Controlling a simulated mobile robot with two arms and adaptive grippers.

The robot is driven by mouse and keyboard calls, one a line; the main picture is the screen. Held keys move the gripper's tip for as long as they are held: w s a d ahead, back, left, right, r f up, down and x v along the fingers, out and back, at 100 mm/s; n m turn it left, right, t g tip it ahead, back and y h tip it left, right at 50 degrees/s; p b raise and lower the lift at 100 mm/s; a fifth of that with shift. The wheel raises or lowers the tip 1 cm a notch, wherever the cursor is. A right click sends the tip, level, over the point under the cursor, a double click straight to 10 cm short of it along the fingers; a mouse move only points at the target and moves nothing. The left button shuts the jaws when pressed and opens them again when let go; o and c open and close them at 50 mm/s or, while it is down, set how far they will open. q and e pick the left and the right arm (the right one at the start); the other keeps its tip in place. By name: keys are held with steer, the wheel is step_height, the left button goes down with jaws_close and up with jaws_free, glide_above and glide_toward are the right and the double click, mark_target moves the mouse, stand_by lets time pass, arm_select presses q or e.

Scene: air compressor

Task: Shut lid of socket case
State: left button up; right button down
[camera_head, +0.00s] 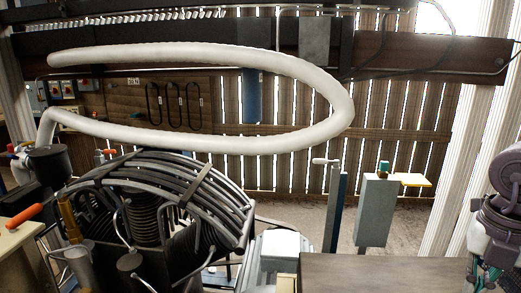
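I cannot make out a socket case or its lid for sure in the head view. A pale box-like part (281,244) stands at the bottom middle, beside the compressor, but I cannot tell what it is. Neither of my grippers can be made out in this view.
A compressor (150,205) with dark curved pipes fills the lower left. A thick white hose (200,145) loops above it. A brown flat-topped surface (380,272) lies at the bottom right. A grey post-like box (375,212) stands behind it. Purplish machinery (503,215) is at the right edge.

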steer(key=shift+f+b, duration=0.5)
steer(key=shift+f, duration=0.2)
steer(key=shift+r+p, duration=2.05)
steer(key=shift+r, duration=1.55)
